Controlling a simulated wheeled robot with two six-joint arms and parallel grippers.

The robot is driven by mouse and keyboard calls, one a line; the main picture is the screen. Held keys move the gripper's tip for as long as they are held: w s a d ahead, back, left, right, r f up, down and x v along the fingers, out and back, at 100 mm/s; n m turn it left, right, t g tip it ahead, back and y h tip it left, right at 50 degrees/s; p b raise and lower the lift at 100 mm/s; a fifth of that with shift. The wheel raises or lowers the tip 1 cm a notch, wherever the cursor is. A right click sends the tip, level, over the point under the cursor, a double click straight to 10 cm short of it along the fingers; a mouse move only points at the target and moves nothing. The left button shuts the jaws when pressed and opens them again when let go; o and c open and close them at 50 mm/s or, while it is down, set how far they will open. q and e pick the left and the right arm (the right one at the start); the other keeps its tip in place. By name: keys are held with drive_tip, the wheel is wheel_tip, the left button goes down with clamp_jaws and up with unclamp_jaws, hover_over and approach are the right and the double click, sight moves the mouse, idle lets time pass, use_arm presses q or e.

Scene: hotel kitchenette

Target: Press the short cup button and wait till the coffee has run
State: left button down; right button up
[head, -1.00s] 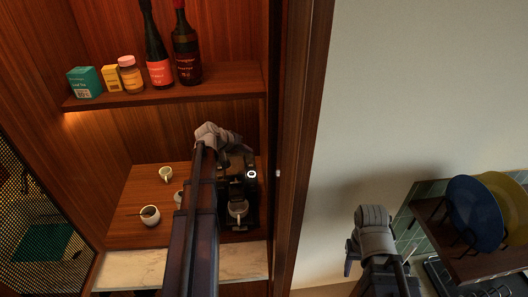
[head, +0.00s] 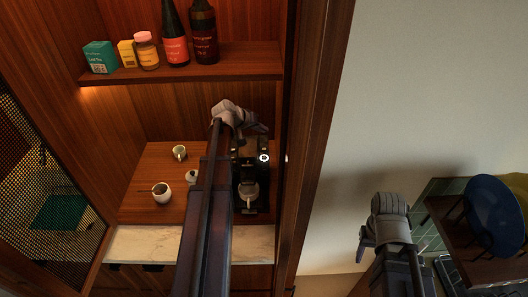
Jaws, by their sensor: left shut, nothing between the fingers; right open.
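The black coffee machine (head: 250,172) stands on the wooden counter in the niche, against its right side. A small round light or dial with a white ring (head: 264,158) shows on its front. A light cup (head: 249,193) sits in the machine's lower bay. My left gripper (head: 262,128) is shut and empty at the top of the machine, and my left arm hides the machine's left side. I cannot tell whether its fingertips touch a button, and no coffee stream is visible. My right gripper (head: 364,246) is open and empty by the pale wall at right, pointing down.
A white cup (head: 180,152), a dark-filled white bowl (head: 161,192) and a partly hidden white pot (head: 192,177) stand on the counter (head: 150,160). A shelf (head: 180,68) with bottles and boxes hangs above. A plate rack (head: 470,240) is at right.

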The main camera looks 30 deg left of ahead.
sight(262, 152)
use_arm(q)
wheel_tip(262, 152, down, 7)
drive_tip(key=b, duration=0.6)
drive_tip(key=shift+f+b, duration=0.2)
drive_tip(key=shift+b, duration=0.1)
idle(1.4)
drive_tip(key=shift+f+b, duration=0.4)
drive_tip(key=shift+s+f+b, duration=0.15)
drive_tip(key=shift+f+b, duration=0.4)
idle(0.7)
drive_tip(key=shift+r, duration=0.15)
drive_tip(key=shift+a+r+p, duration=0.2)
drive_tip(key=shift+r+p, duration=0.2)
drive_tip(key=shift+p, duration=0.25)
drive_tip(key=shift+a+r, duration=0.1)
drive_tip(key=shift+r, duration=0.15)
drive_tip(key=shift+a, duration=0.1)
